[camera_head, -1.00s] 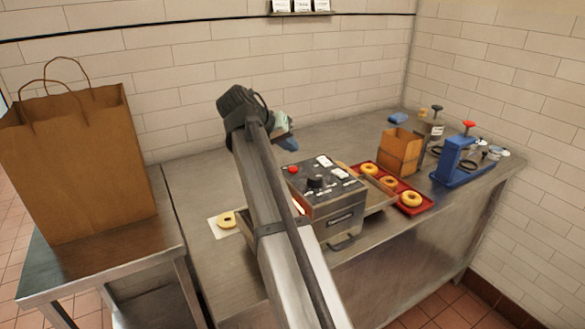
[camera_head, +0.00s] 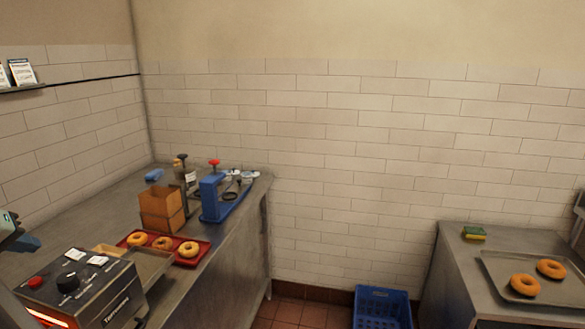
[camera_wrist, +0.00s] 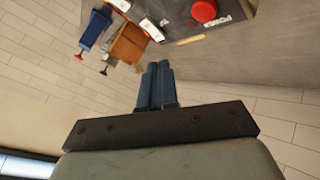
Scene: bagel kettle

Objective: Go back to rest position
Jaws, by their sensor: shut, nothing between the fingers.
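My gripper (camera_wrist: 156,84) shows in the wrist view with its two blue fingers together and nothing between them. In the head view only a bit of my gripper (camera_head: 14,236) shows at the left edge, above and behind the black toaster-like machine (camera_head: 82,290). In the wrist view the machine's red knob (camera_wrist: 204,10) and panel are at the top, apart from the fingers.
A red tray (camera_head: 205,246) with bagels (camera_head: 188,249), a brown box (camera_head: 160,208) and a blue stand (camera_head: 212,198) are on the left counter. A metal tray (camera_head: 500,262) with bagels and a sponge (camera_head: 474,233) are on the right counter. A blue crate (camera_head: 382,306) stands between counters.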

